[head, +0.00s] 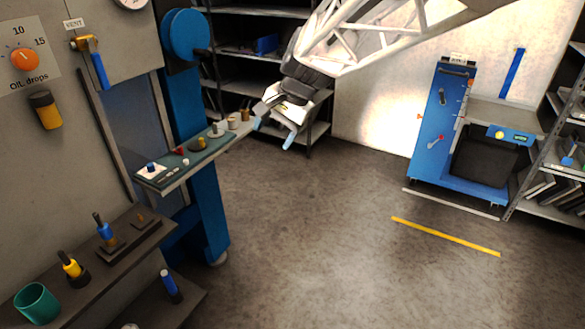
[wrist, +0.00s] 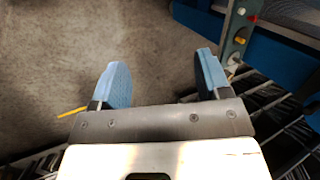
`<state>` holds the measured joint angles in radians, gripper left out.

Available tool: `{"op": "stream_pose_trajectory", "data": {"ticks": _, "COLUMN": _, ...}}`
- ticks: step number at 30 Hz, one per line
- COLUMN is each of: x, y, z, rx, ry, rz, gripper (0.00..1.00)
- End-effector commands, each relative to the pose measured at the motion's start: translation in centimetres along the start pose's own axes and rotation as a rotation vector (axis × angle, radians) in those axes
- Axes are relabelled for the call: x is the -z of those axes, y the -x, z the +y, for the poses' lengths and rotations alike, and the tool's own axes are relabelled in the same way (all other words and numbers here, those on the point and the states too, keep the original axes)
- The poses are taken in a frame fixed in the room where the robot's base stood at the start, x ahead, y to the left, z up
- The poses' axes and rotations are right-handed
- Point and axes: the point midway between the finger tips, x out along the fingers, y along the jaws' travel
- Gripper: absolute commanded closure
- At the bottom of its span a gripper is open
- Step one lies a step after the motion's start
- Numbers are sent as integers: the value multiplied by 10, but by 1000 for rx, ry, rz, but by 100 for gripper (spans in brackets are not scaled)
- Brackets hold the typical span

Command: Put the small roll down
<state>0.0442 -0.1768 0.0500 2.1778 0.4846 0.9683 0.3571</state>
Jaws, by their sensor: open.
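My gripper (head: 273,130) is open, its two blue fingers apart, just right of the far end of the narrow green-topped shelf (head: 204,158). The wrist view shows the open gripper (wrist: 162,66) with bare floor between its fingers and nothing held. Small roll-like pieces stand near that shelf end: a tan one (head: 232,124), another pale one (head: 245,115) and a whitish one (head: 217,130). They are too small to tell which is the small roll. The left finger is close to the shelf end; I cannot tell whether it touches.
The shelf also carries a red piece (head: 180,151) and a blue piece on a white pad (head: 151,167). A blue press column (head: 187,100) stands behind it. A lower shelf (head: 95,262) holds tools and a green cup (head: 37,303). The floor (head: 320,240) is open to the right.

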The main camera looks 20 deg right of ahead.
Motion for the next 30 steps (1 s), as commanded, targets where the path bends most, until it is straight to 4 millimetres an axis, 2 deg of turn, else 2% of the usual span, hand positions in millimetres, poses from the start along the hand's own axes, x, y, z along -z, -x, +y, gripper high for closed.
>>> {"op": "stream_pose_trajectory", "data": {"ticks": 3, "x": -25, "y": 7, "z": 22, "rx": -37, "ry": 77, "rz": 25, "gripper": 30}}
{"op": "stream_pose_trajectory", "data": {"ticks": 15, "x": -98, "y": 20, "z": 99, "rx": -171, "ry": 337, "rz": 97, "gripper": 30}}
{"op": "stream_pose_trajectory", "data": {"ticks": 24, "x": -144, "y": 21, "z": 158, "rx": -278, "ry": 527, "rz": 144, "gripper": 30}}
{"op": "stream_pose_trajectory", "data": {"ticks": 30, "x": -166, "y": 19, "z": 188, "rx": -337, "ry": 625, "rz": 164, "gripper": 30}}
